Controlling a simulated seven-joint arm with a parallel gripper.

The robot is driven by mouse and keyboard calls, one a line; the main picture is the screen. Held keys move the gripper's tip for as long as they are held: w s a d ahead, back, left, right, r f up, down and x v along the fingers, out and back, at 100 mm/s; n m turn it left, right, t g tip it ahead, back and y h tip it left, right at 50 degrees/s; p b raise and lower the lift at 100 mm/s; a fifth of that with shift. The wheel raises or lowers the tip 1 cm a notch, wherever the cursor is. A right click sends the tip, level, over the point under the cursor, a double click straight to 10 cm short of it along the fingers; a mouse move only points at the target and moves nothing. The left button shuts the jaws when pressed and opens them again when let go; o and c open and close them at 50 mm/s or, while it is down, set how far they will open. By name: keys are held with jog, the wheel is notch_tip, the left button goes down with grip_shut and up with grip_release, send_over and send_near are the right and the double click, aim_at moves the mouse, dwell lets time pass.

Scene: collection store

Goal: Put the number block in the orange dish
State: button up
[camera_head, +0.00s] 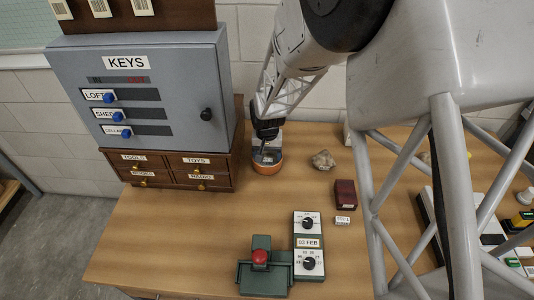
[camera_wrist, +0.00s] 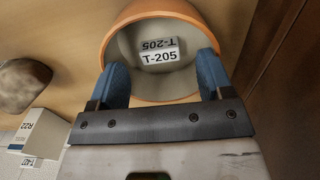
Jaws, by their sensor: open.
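The orange dish (camera_head: 267,166) stands on the table just right of the wooden drawers, and its pale inside shows in the wrist view (camera_wrist: 125,48). A small white number block (camera_wrist: 160,57) marked T-205 lies inside the dish, with two marked faces showing. My gripper (camera_head: 267,140) is over the dish, pointing down. In the wrist view my gripper (camera_wrist: 162,75) is open, its blue fingers at either side of the dish's opening with clear gaps to the block. The gripper partly hides the dish's inside in the head view.
A grey key cabinet (camera_head: 180,65) on wooden drawers (camera_head: 180,182) stands close to the left. A stone (camera_head: 323,160), a dark red box (camera_head: 345,194) and a small white marked piece (camera_head: 342,220) lie to the right. A green stamp device (camera_head: 262,270) and date panel (camera_head: 308,226) are in front.

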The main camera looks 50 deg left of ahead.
aim_at(268, 160)
jog(key=shift+r, duration=0.1)
notch_tip(268, 160, up, 7)
dwell(0.9)
dwell(0.3)
dwell(0.4)
